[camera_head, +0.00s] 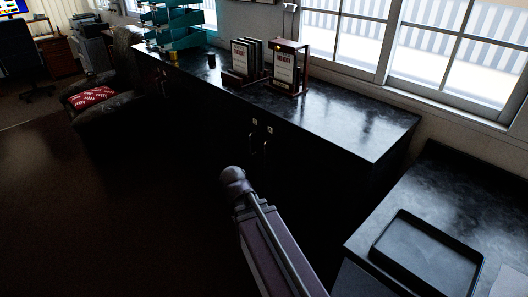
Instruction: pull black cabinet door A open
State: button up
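A long black cabinet (330,124) with a glossy top stands along the window wall. Its dark front has a pair of handles near the middle, a left handle (252,143) and a right handle (265,148). A small pale label (255,121) sits above the left handle and another label (270,129) above the right one; the lettering is too small to read. Another pair of handles (160,75) shows farther left. The doors look shut, but the front is very dark. My arm rises from the bottom edge in front of the cabinet; no gripper fingers can be made out.
A black armchair (118,112) with a red cushion (91,97) stands by the cabinet's far end. A lower dark counter with a black tray (428,257) is at the right. Book stands (288,70) are on the cabinet top. The dark floor (110,220) at the left is clear.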

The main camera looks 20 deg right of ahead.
jog(key=w+d+f+n+t+h+b, duration=0.2)
jog(key=w+d+f+n+h+b, duration=0.3)
jog(key=w, duration=0.4)
jog(key=n+t+h+b, duration=0.7)
jog(key=n+h+b, duration=0.2)
jog(key=n+b, duration=0.9)
send_near(265, 148)
jog(key=v, duration=0.3)
jog(key=shift+w+a+f, duration=0.1)
jog(key=shift+a, duration=0.2)
jog(key=x, duration=1.3)
jog(key=shift+w+d, duration=0.15)
jog(key=shift+d, duration=0.2)
grip_shut()
